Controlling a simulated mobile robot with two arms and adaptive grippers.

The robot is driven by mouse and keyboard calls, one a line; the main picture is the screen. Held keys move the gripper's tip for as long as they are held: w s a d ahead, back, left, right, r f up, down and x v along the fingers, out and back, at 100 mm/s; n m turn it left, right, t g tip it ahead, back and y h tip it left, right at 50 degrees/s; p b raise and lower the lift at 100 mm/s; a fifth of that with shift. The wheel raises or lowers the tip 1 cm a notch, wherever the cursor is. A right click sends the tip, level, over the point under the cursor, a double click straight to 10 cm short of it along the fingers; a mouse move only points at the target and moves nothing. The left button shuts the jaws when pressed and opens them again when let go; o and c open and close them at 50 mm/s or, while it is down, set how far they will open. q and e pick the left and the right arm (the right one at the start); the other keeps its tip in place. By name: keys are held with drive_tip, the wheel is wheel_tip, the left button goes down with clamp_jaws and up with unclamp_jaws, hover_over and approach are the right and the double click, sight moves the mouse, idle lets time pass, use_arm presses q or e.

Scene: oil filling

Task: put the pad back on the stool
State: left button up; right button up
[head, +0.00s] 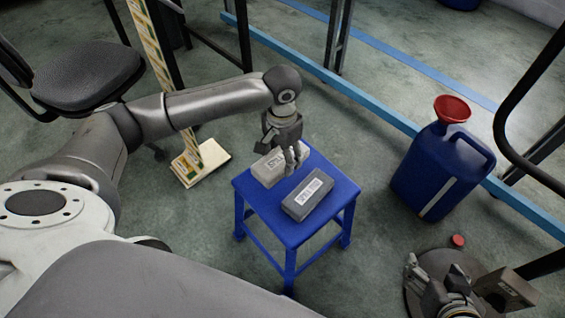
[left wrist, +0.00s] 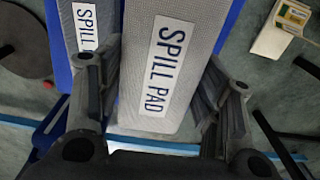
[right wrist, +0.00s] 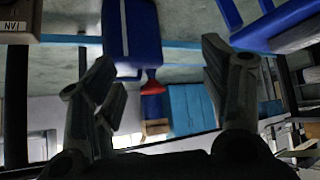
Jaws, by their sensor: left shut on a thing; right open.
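The blue stool (head: 330,186) stands in the middle of the head view. A light grey spill pad (head: 266,171) is at its back left edge, with my left gripper (head: 291,160) shut on it from above. I cannot tell whether this pad rests on the seat or is just above it. In the left wrist view the held spill pad (left wrist: 150,75) lies between the fingers, its label showing. A darker grey pad (head: 307,195) lies on the seat beside it. It also shows in the left wrist view (left wrist: 86,12). My right gripper (head: 450,276) is open and empty at the lower right.
A blue jug (head: 425,172) with a red funnel (head: 452,109) stands right of the stool. A small red cap (head: 457,241) and a brown box (head: 507,289) are near my right gripper. A black chair (head: 88,75) and a pale post base (head: 202,163) are at left.

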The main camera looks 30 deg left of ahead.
use_arm(q)
drive_tip(key=w+f+b, duration=0.1)
drive_tip(key=f, duration=0.1)
drive_tip(key=w+a+f, duration=0.1)
drive_tip(key=w+f, duration=0.1)
drive_tip(key=shift+a+b, duration=0.2)
drive_tip(key=shift+b, duration=0.15)
drive_tip(key=shift+w+a+f, duration=0.1)
drive_tip(key=shift+w+f, duration=0.1)
drive_tip(key=shift+f, duration=0.1)
wheel_tip(320, 180, down, 3)
drive_tip(key=shift+w+a+r+b, duration=0.1)
drive_tip(key=shift+w+r+b, duration=0.1)
drive_tip(key=shift+b, duration=0.8)
use_arm(e)
drive_tip(key=w+a+r+t+y, duration=0.2)
drive_tip(key=w+r+t, duration=0.25)
drive_tip(key=r, duration=0.35)
drive_tip(key=w+a+r+t+y, duration=0.1)
drive_tip(key=w+a+r+t, duration=0.15)
drive_tip(key=r+t, duration=0.4)
use_arm(q)
drive_tip(key=shift+f+p, duration=0.2)
drive_tip(key=shift+p, duration=0.65)
use_arm(e)
drive_tip(key=f+g, duration=0.2)
drive_tip(key=d+f+g+h, duration=0.1)
drive_tip(key=f+g, duration=0.1)
drive_tip(key=f, duration=0.1)
drive_tip(key=shift+d+f, duration=0.2)
